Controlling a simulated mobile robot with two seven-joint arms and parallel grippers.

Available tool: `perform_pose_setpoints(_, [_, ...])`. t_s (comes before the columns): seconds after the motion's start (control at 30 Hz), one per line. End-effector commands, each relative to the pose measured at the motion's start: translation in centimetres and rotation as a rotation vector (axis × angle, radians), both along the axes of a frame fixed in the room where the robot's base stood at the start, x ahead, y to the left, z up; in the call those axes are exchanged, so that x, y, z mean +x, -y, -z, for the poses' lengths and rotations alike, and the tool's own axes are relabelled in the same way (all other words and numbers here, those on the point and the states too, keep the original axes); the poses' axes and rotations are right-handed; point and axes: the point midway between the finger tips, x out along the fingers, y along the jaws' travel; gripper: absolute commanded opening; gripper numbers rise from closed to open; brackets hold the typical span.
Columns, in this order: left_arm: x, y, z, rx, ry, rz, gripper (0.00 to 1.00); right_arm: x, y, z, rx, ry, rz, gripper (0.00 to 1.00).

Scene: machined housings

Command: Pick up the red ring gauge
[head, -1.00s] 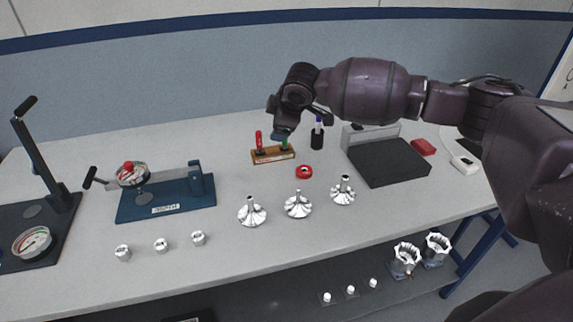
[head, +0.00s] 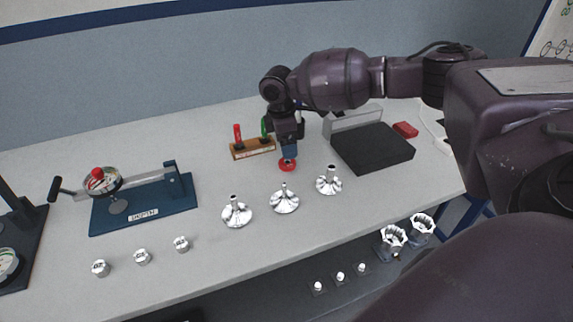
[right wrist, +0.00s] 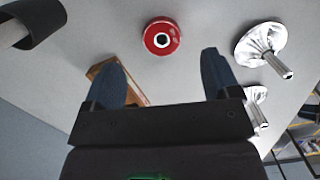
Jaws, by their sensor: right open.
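The red ring gauge (head: 288,166) is a small red ring with a pale centre, lying on the grey table in front of the wooden rack. In the right wrist view the ring gauge (right wrist: 162,37) lies beyond the fingertips, between their lines. My right gripper (head: 288,150) points down just above and behind the ring in the head view and hides part of it. In the right wrist view my right gripper (right wrist: 162,75) has its two blue fingers wide apart with nothing between them. My left gripper is out of view.
The wooden rack (head: 252,148) with red and green handled gauges stands close left of the gripper. Several shiny flared metal parts (head: 284,199) stand in front. A dark plate (head: 372,150) lies to the right, and a blue depth fixture (head: 145,205) to the left.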

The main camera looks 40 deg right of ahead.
Motion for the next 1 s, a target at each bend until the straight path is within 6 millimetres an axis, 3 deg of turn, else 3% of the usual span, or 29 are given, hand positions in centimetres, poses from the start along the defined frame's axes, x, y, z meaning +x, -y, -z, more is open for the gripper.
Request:
perform_pose_setpoints(0.5, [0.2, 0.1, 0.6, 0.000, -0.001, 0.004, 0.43, -0.2, -0.1, 5.8, 0.000, -0.002, 0.000, 0.82])
perform_pose_setpoints(0.87, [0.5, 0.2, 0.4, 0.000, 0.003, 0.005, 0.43, -0.2, 0.0, 6.3, 0.000, 0.001, 0.000, 0.82])
perform_pose_setpoints(1.0, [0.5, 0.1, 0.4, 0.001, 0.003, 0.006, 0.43, -0.2, 0.0, 6.3, 0.000, 0.001, 0.001, 0.61])
